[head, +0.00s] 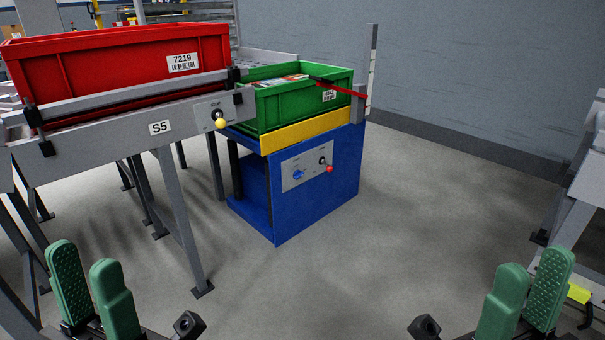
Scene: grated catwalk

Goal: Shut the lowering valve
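A blue lift table (300,215) with a yellow top band (305,131) stands beside the end of the grey conveyor. Its front carries a light grey control panel (307,166) with a blue knob (298,174) at the left and a red-ended lever (329,169) at the right. The panel labels are too small to read, so I cannot tell which control is the lowering valve or its setting. My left gripper (84,258) is at the lower left, open and empty. My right gripper (534,264) is at the lower right, open and empty. Both are apart from the panel.
A green crate (285,108) sits on the lift table, with a red bar (345,89) at its right. A red crate (115,75) rests on the conveyor, whose plate holds a yellow-ended lever (221,123). Conveyor legs stand at left. The floor (390,240) in the middle is clear.

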